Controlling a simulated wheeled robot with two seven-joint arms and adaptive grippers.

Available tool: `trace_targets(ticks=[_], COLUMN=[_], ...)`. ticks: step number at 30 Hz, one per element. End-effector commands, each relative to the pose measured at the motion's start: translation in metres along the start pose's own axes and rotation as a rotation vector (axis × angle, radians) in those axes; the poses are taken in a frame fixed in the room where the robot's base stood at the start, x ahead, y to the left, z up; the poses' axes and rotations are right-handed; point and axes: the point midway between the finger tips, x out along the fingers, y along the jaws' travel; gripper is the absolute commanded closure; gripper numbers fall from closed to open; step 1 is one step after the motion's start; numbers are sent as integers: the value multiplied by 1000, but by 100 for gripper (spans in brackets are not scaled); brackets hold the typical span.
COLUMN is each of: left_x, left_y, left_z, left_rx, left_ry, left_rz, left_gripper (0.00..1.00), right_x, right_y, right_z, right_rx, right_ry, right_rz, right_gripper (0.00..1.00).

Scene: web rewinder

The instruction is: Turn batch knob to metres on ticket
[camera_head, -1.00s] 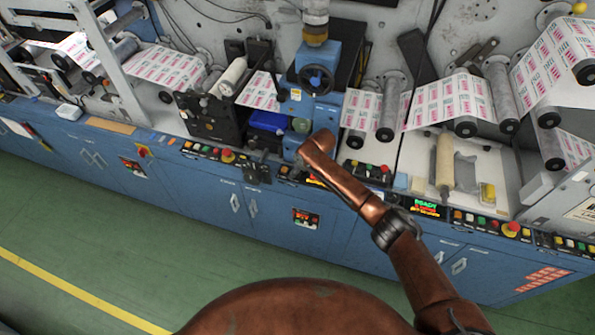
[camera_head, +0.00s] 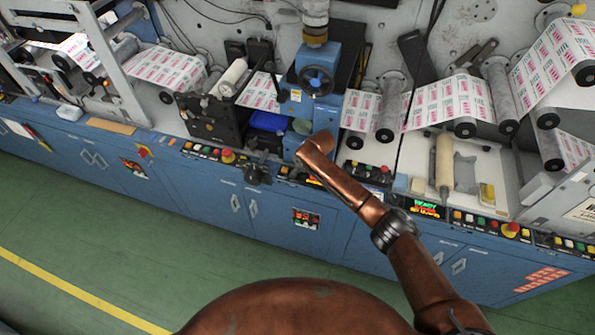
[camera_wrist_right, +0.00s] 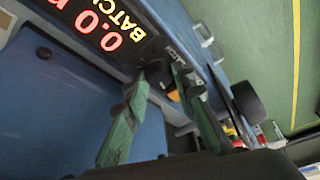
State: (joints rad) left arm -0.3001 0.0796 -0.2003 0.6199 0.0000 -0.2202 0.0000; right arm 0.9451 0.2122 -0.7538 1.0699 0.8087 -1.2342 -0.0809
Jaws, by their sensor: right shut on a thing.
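The batch display (camera_wrist_right: 100,30) shows red digits reading about 0.0 and orange BATCH lettering, tilted in the right wrist view. In the head view, only part of its orange lettering (camera_head: 314,181) shows beside my arm. The batch knob (camera_wrist_right: 173,93) is a small dark piece beside the display, mostly covered by my fingers. My right gripper (camera_wrist_right: 173,82) has its two green fingers on either side of the knob and is shut on it. The knob's pointer and marks cannot be read. My left gripper is not in view.
Push-button rows (camera_head: 205,152) run along the blue cabinet's edge. A second lit display (camera_head: 425,207) is to the right. The green floor (camera_head: 130,240) in front is clear.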

Motion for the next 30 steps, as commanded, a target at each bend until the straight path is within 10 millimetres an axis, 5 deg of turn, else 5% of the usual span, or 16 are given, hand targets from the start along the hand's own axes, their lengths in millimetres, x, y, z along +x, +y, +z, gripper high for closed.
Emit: trace_targets(ticks=[15,30], left_x=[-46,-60], left_y=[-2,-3], left_z=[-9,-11], left_rx=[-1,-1], left_ry=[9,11], left_rz=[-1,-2], left_gripper=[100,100], right_x=[-2,0], right_y=[-4,-3], right_z=[-1,-1], right_rx=[285,458], right_ry=[-2,-1], right_rz=[116,189], right_gripper=[100,100])
